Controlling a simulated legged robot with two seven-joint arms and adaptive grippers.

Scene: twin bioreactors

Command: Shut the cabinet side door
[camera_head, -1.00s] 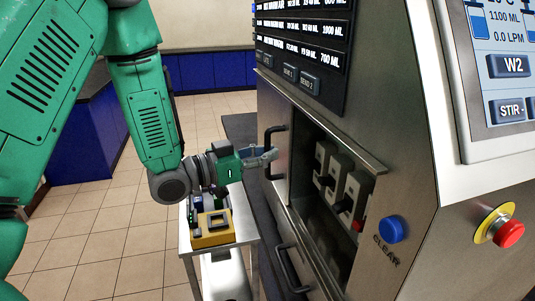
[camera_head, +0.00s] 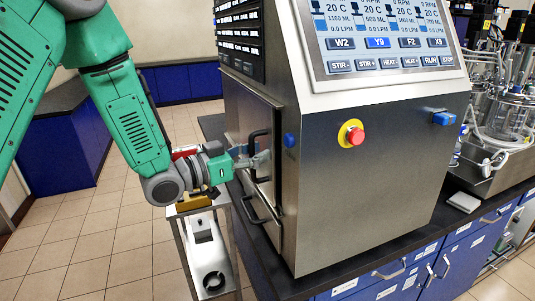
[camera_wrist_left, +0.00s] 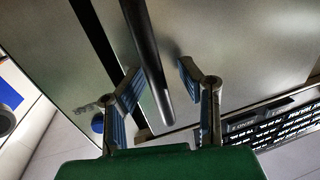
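The cabinet side door (camera_head: 253,118) is a steel panel on the left side of the control cabinet (camera_head: 370,180). It lies nearly in line with that side, and the inside is hidden. In the left wrist view, a dark strip (camera_wrist_left: 95,35) runs along the door's edge; I cannot tell if the door is fully shut. My left gripper (camera_head: 262,160) is at the door's black bar handle (camera_head: 251,146). In the left wrist view, the gripper's fingers (camera_wrist_left: 160,72) are apart, one on each side of the handle (camera_wrist_left: 146,45). My right gripper is not in view.
A second black handle (camera_head: 250,211) sits lower on the cabinet side. A small cart (camera_head: 213,255) stands close below my left arm. A blue button (camera_head: 289,140) and a red emergency stop (camera_head: 355,136) are on the cabinet front. Tiled floor (camera_head: 120,255) is clear at left.

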